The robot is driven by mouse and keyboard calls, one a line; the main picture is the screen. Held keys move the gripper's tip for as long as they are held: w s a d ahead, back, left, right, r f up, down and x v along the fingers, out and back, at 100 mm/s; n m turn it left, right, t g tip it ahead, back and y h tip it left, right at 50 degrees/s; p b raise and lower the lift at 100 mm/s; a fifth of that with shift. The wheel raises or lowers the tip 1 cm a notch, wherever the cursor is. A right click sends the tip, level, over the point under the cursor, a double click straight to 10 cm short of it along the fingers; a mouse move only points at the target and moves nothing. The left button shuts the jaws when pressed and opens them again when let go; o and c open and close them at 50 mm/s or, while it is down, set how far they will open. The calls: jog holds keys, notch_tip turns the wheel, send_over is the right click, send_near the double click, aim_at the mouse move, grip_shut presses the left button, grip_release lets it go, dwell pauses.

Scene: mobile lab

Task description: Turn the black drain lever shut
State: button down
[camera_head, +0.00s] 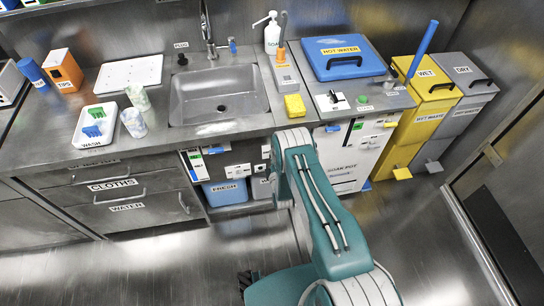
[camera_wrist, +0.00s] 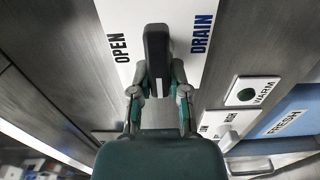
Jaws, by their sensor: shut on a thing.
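In the wrist view, the black drain lever (camera_wrist: 157,48) stands out from a white plate (camera_wrist: 183,14). The plate has the word OPEN on the left and DRAIN on the right. The lever runs up and down the picture between the two words. My gripper (camera_wrist: 159,82) is shut on the near part of the lever, with one finger on each side. The head view shows my teal arm reaching down to the cabinet front below the sink (camera_head: 190,105). My fingers and the lever cannot be made out there.
A WARM button panel (camera_wrist: 246,92), a smaller switch plate (camera_wrist: 229,125) and the blue FRESH container (camera_wrist: 290,125) are right of the lever in the wrist view. The white soak pot unit (camera_head: 350,150) stands right of my arm, and drawers (camera_head: 110,190) are left. The floor in front is clear.

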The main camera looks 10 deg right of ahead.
jog(key=shift+s+d+f, duration=0.15)
jog(key=shift+s+f, duration=0.05)
jog(key=shift+f, duration=0.1)
jog(key=c, duration=0.6)
grip_release()
jog(key=shift+w+r, duration=0.1)
jog(key=s, duration=1.2)
